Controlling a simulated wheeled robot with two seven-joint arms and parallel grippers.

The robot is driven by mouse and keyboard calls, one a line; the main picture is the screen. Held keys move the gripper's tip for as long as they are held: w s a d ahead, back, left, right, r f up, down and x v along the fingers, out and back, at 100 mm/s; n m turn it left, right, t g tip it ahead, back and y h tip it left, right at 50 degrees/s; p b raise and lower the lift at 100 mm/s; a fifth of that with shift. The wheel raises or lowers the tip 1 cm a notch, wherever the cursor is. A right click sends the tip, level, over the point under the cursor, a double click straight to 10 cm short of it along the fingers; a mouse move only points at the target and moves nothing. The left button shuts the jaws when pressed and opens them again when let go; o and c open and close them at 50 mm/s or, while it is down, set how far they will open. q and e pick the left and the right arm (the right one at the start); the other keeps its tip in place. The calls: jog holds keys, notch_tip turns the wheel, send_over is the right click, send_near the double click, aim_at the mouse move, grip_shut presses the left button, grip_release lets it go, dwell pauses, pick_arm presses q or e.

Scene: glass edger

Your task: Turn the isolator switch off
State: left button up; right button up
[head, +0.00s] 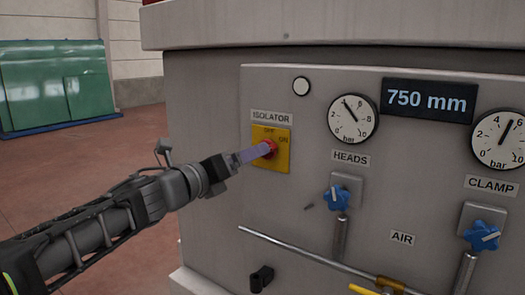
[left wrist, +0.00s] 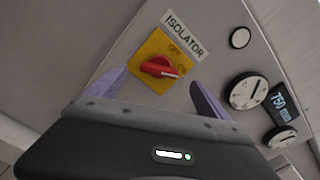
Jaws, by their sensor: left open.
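The isolator switch is a red rotary knob on a yellow plate (head: 283,160) under an ISOLATOR label (head: 271,117). In the left wrist view the red knob (left wrist: 160,68) shows whole, with OFF and ON marks on the yellow plate (left wrist: 146,52); its white pointer line is toward the ON side. My left gripper (head: 262,152) reaches in from the left, its purple fingertips in front of the knob. In the left wrist view the fingers (left wrist: 156,85) are open, one on each side of the knob. I cannot tell whether they touch it. My right gripper is not in view.
Right of the switch are two pressure gauges (head: 353,119), a 750 mm display (head: 428,98), and blue valve knobs (head: 336,198). A pipe with a yellow lever (head: 386,285) crosses the panel below. A green cabinet (head: 58,85) stands far left, with open floor before it.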

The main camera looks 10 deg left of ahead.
pick_arm(q)
jog(key=p+x, duration=0.1)
jog(key=x, duration=0.7)
jog(key=shift+s, duration=0.1)
jog(key=shift+c, duration=0.3)
jog(key=c, duration=1.3)
jog(key=shift+n, duration=0.4)
jog(key=n+p, duration=0.3)
jog(key=n, duration=0.3)
jog(key=shift+a, duration=0.1)
jog(key=n+p, duration=0.1)
jog(key=n, duration=0.4)
jog(key=shift+f+p, duration=0.2)
jog(key=shift+p, duration=0.2)
